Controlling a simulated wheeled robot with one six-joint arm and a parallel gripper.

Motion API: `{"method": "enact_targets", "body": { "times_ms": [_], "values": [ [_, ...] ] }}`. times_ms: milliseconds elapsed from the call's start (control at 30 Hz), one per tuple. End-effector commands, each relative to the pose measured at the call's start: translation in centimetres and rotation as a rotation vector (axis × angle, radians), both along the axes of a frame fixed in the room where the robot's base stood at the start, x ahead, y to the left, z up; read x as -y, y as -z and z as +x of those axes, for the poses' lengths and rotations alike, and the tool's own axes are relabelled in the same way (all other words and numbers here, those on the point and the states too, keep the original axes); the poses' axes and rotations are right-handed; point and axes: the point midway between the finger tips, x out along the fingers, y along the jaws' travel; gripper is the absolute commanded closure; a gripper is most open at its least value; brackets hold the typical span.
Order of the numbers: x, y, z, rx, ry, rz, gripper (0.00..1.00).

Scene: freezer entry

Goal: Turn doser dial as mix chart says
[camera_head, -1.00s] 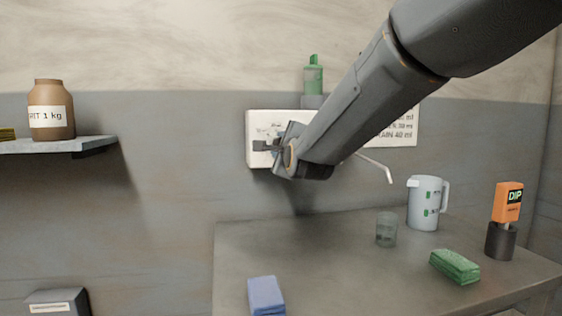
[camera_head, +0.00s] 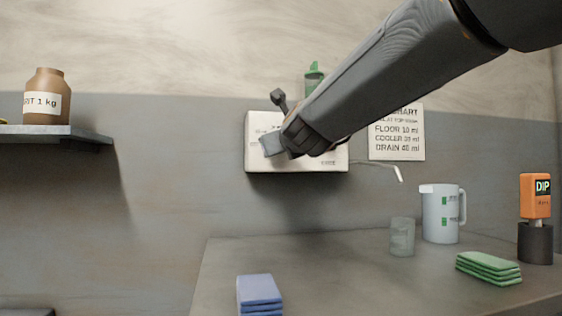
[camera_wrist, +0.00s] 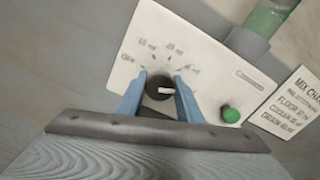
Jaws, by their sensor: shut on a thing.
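The white doser box (camera_head: 335,158) is on the wall; it also fills the middle of the wrist view (camera_wrist: 215,68). Its round black dial (camera_wrist: 157,86) has a white pointer bar lying toward the right in that view. Small marks and blurred labels fan around the dial's upper side. My gripper (camera_wrist: 158,96) has its blue fingers on either side of the dial, shut on it. In the head view my gripper (camera_head: 272,144) covers the dial. The mix chart (camera_head: 397,140) reads FLOOR 10 ml, COOLER 20 ml, DRAIN 40 ml; my arm hides part of its top.
A green button (camera_wrist: 230,114) sits on the doser right of the dial. A green bottle (camera_head: 313,78) is above the box, and a spout (camera_head: 385,168) sticks out right. Below, the table holds a glass (camera_head: 402,237), a jug (camera_head: 441,213), an orange DIP tester (camera_head: 535,196) and sponges (camera_head: 488,268).

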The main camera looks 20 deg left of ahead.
Motion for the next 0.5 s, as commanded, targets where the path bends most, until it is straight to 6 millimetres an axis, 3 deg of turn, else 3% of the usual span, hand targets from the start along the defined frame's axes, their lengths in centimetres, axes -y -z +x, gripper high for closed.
{"method": "enact_targets", "body": {
  "times_ms": [500],
  "values": [
    [-0.07,0.24,0.02,-0.165,0.0,0.265,0.9]
  ]
}}
